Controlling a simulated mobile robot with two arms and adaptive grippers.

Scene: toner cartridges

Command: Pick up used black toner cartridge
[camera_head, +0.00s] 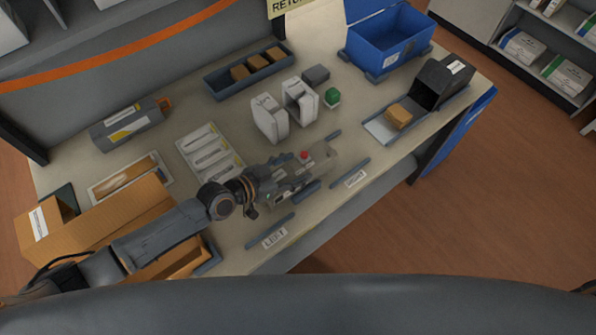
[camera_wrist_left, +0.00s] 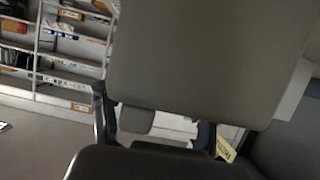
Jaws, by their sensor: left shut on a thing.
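My left gripper (camera_head: 283,178) reaches in from the left over the front middle of the table. It is shut on a dark grey block with small pale labels, which looks like the used black toner cartridge (camera_head: 294,186). In the left wrist view, a large plain grey body (camera_wrist_left: 205,60) fills the top centre, close to the camera. Dark fingers show below and beside it, with a small yellow tag at the right one. The far side of the held thing is hidden. My right gripper is in neither view.
Another grey cartridge (camera_head: 128,125) with an orange end lies at the back left. Cardboard boxes (camera_head: 110,215) stand at the left. White cases (camera_head: 270,118), a blue bin (camera_head: 388,45) and a black box (camera_head: 440,82) stand to the right. A red button (camera_head: 304,155) shows beside the gripper.

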